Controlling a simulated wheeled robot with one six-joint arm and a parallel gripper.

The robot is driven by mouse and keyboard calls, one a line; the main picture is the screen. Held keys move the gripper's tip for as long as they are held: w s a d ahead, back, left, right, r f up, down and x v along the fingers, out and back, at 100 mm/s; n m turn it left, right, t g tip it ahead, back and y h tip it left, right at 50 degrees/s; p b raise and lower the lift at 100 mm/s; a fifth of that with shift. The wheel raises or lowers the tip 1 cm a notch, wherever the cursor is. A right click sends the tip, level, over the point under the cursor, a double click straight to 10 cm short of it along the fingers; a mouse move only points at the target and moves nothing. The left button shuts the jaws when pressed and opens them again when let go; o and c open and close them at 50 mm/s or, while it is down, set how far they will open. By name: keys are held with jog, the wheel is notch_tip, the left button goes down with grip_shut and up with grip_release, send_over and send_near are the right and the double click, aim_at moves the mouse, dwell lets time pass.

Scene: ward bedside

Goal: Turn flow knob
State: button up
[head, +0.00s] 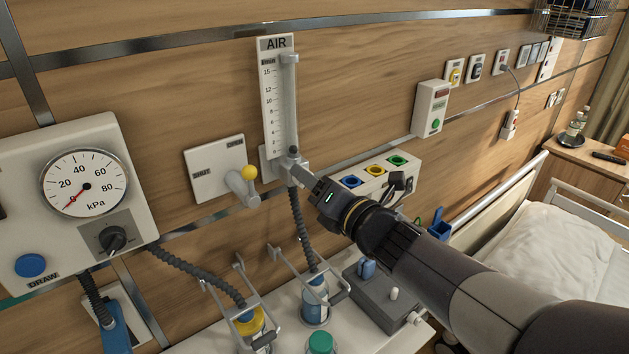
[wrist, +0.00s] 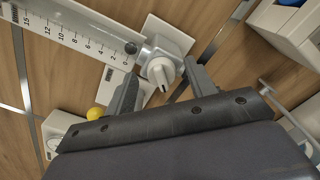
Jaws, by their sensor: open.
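The AIR flowmeter (head: 277,95) is an upright scaled tube on the wood wall in the head view. It also shows tilted in the wrist view (wrist: 72,36), with a dark ball (wrist: 131,47) at the low end of its scale. The pale flow knob (wrist: 158,72) sits at the meter's base. My gripper (head: 299,172) is at the meter's base in the head view, largely hiding the knob there. In the wrist view my gripper (wrist: 163,77) is open, with one finger on each side of the knob. I cannot tell whether either finger touches it.
A yellow-tipped lever (head: 248,174) on a SHUT/OPEN plate is close left of the meter. An outlet box (head: 372,179) is close right. A corrugated hose (head: 300,225) hangs below. A gauge panel (head: 70,200) is at left, bottles (head: 315,300) below, a bed (head: 545,250) at right.

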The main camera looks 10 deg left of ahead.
jog(key=shift+c, duration=0.4)
jog(key=c, duration=0.9)
jog(key=shift+o, duration=0.2)
jog(key=shift+m, duration=0.4)
jog(key=shift+s+f+m+p, duration=0.1)
jog(key=shift+f+m+p, duration=0.1)
jog(key=shift+m, duration=3.2)
jog(key=shift+w+f+m+p, duration=0.1)
jog(key=shift+m+p, duration=0.15)
jog(key=shift+m, duration=3.15)
jog(key=shift+s+f+m+p, duration=0.1)
jog(key=shift+f+m+p, duration=0.1)
jog(key=shift+m, duration=3.2)
